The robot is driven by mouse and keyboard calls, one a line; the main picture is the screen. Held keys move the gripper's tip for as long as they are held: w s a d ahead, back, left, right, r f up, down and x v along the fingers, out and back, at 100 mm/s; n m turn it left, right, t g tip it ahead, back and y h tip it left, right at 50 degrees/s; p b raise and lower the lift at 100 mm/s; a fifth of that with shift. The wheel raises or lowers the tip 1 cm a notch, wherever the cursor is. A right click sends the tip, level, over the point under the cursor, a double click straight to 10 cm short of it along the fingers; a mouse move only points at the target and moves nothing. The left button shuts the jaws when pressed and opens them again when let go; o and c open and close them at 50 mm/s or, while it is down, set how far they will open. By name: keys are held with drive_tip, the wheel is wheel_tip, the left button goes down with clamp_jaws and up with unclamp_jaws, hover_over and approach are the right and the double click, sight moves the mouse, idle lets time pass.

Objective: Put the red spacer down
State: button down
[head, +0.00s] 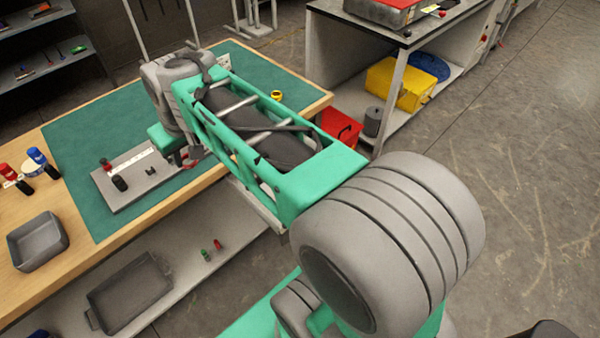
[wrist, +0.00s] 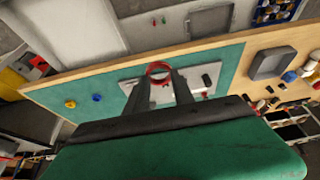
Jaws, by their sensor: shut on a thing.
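The red spacer (wrist: 159,70) is a red ring between the tips of my gripper (wrist: 160,80) in the wrist view. My gripper is shut on it. In the head view a bit of red (head: 194,153) shows just below the end of my arm, near the grey plate's right end. The grey plate (head: 128,200) lies on the green mat (head: 75,182) and carries small black parts and a pale strip. In the wrist view the spacer overlaps the plate (wrist: 192,72). I cannot tell whether it touches the plate.
A grey tray (head: 38,242) stands on the wooden bench at the left, near red and blue bottles (head: 38,157). A yellow ring-like part (head: 276,96) lies on the mat beyond my arm. A shelf below holds a dark tray (head: 130,293). The mat's left part is clear.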

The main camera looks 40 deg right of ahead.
drive_tip(key=s+d+f+n+y+b, duration=0.15)
drive_tip(key=s+d+f+b, duration=0.25)
drive_tip(key=d+f+b, duration=0.55)
drive_tip(key=s+d+f+n+b, duration=0.3)
drive_tip(key=s+d+f+b, duration=0.1)
drive_tip(key=d+f+b, duration=0.55)
drive_tip(key=w+d+f, duration=0.1)
drive_tip(key=d+f, duration=0.2)
drive_tip(key=w+d+f, duration=0.2)
drive_tip(key=d+f, duration=0.1)
drive_tip(key=w+d+f+b, duration=0.1)
drive_tip(key=w+d+f, duration=0.1)
drive_tip(key=d+f, duration=0.2)
drive_tip(key=shift+f, duration=0.1)
drive_tip(key=shift+w+d+f, duration=0.15)
drive_tip(key=shift+d+f, duration=0.1)
drive_tip(key=shift+f, duration=0.05)
drive_tip(key=shift+w+d+f+b, duration=0.15)
drive_tip(key=shift+f+b, duration=0.1)
drive_tip(key=shift+f, duration=0.65)
drive_tip(key=shift+s+d+f+b, duration=0.1)
drive_tip(key=shift+f+b, duration=0.1)
drive_tip(key=shift+f, duration=0.7)
drive_tip(key=shift+f, duration=0.1)
